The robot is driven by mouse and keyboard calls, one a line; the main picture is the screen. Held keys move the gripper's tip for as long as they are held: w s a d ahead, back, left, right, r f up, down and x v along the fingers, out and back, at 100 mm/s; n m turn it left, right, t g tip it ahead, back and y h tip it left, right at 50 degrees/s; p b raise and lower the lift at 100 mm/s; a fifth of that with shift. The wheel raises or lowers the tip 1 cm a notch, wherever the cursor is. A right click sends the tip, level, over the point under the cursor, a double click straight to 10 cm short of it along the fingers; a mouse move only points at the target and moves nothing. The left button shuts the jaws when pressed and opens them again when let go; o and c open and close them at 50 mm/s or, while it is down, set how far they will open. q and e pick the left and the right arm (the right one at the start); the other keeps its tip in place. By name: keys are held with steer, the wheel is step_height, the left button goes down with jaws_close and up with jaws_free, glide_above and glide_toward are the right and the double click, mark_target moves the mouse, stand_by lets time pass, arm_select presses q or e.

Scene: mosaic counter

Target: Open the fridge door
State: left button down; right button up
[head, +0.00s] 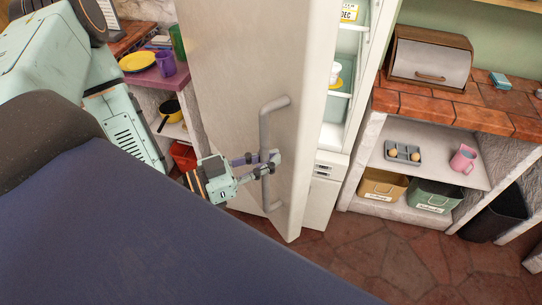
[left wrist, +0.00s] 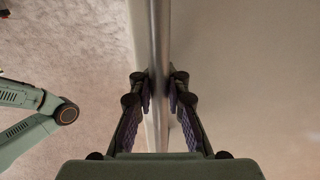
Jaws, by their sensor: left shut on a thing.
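The fridge door (head: 225,70) is a tall pale panel in the head view. It stands partly open, and lit shelves (head: 342,75) inside the fridge show to its right. A grey vertical bar handle (head: 265,128) is fixed to the door's face. My left gripper (head: 268,164) is shut on the handle at its middle. In the left wrist view, the two fingers (left wrist: 158,90) press on the handle bar (left wrist: 160,35) from both sides. My right gripper is in neither view.
A brick-topped counter (head: 462,113) with a bread box (head: 430,58) stands right of the fridge. Below are a shelf with an egg tray (head: 403,151), a pink mug (head: 463,158), and bins (head: 433,195). Stone floor (head: 370,255) in front is clear.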

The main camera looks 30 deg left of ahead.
arm_select(q)
steer(key=shift+r, duration=0.1)
steer(key=c, duration=1.3)
jaws_free()
